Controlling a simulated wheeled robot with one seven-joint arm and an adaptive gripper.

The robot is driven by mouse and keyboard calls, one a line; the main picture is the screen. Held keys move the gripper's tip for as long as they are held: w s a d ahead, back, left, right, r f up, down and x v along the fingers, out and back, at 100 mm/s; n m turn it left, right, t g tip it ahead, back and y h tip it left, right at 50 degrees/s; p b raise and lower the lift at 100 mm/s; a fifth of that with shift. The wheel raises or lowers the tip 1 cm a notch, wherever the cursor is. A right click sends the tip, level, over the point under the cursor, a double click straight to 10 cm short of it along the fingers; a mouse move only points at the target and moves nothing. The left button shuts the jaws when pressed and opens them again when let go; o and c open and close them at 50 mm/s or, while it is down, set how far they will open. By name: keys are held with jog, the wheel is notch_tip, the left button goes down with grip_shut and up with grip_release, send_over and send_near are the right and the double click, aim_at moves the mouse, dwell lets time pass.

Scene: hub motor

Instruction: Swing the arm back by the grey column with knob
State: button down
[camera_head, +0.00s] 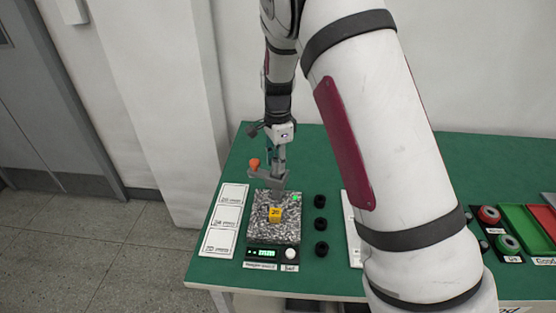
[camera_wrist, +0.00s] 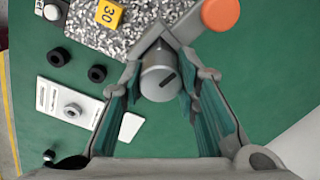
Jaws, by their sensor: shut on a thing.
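The grey column (camera_wrist: 160,82) with a dark slot in its round end stands between my fingers in the wrist view. My gripper (camera_wrist: 166,70) is shut on it; in the head view, my gripper (camera_head: 281,158) points down from above. A flat grey arm (camera_head: 268,183) reaches from the column along the back of the speckled stone block (camera_head: 262,217). An orange knob (camera_head: 254,163) is at the arm's left; it also shows at the top right of the wrist view (camera_wrist: 221,14). The fingers hide part of the column's sides.
A green-lit display (camera_head: 262,253) and white dial (camera_head: 291,254) are in front. Several black round pieces (camera_head: 320,225) stand to the right, white cards (camera_head: 225,220) to the left. Green table (camera_head: 310,155) behind is clear.

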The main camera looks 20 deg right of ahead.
jog(key=m, duration=0.4)
jog(key=shift+m, duration=0.3)
jog(key=shift+m+p, duration=0.5)
jog(key=shift+m, duration=1.5)
jog(key=c, duration=1.2)
grip_release()
notch_tip(320, 180, up, 12)
